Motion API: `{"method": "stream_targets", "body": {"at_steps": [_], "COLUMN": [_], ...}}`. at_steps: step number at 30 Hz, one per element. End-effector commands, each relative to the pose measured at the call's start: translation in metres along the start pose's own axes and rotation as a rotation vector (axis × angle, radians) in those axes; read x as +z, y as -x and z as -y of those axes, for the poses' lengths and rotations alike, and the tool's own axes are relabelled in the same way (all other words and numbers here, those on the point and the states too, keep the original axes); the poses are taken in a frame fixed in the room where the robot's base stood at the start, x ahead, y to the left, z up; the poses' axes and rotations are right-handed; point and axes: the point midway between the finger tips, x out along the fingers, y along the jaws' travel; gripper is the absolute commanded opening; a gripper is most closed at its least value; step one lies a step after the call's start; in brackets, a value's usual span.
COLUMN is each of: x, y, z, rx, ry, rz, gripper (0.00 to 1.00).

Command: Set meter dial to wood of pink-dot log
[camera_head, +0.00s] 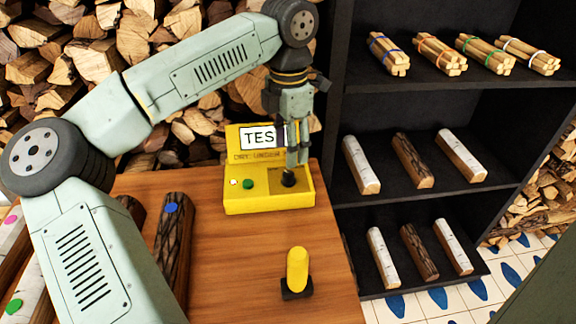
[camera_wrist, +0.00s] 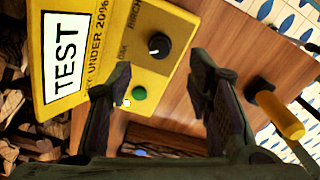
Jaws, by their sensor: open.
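The yellow meter (camera_head: 268,204) stands on the wooden table with a TEST display. Its black dial (camera_head: 288,180) is on the right of its top face and also shows in the wrist view (camera_wrist: 159,45). The labels BIRCH and OAK are readable near the dial; a pale mark on the knob seems to face the OAK side. My gripper (camera_head: 297,160) is above the meter by the dial. Its open, empty fingers (camera_wrist: 163,85) show in the wrist view, with the dial beyond them. The pink-dot log (camera_head: 12,232) has pale bark and is partly cut off at the left edge.
A dark-barked log with a blue dot (camera_head: 172,240) and a green-dot log (camera_head: 25,300) lie nearby. A yellow-handled tool (camera_head: 297,270) stands upright on a black base. The black shelf (camera_head: 415,110) at right holds bundles and logs. A green button (camera_head: 248,184) is left of the dial.

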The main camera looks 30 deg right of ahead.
Motion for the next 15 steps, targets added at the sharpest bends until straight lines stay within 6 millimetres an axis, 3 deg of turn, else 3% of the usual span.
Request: {"method": "stream_targets", "body": {"at_steps": [9,15], "x": [0.0,0.0], "y": [-0.055,-0.07], "z": [0.001,0.001], "rx": [-0.003,-0.001], "ry": [0.0,0.0], "rz": [0.002,0.002], "gripper": [0.46,0.46]}}
